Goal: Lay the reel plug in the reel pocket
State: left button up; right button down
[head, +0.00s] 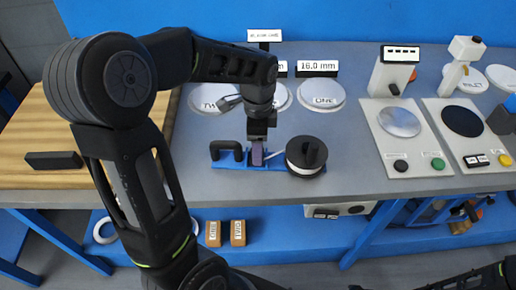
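My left gripper (258,143) points down from above over a blue base (228,165) on the grey bench. A black arch-shaped piece (227,149) stands at the left of the base. I cannot make out the reel pocket.
Several white labelled discs (323,95) lie behind the reel, with a "16.0 mm" sign (317,66). Two white consoles (402,138) (470,136) stand at the right. A wooden board (40,125) with a black bar (53,160) is at the left. Bench space is clear between reel and consoles.

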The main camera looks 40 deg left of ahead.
pick_arm(q)
notch_tip(320, 180, up, 10)
dwell(0.3)
jog(key=shift+f, duration=0.1)
dwell(0.7)
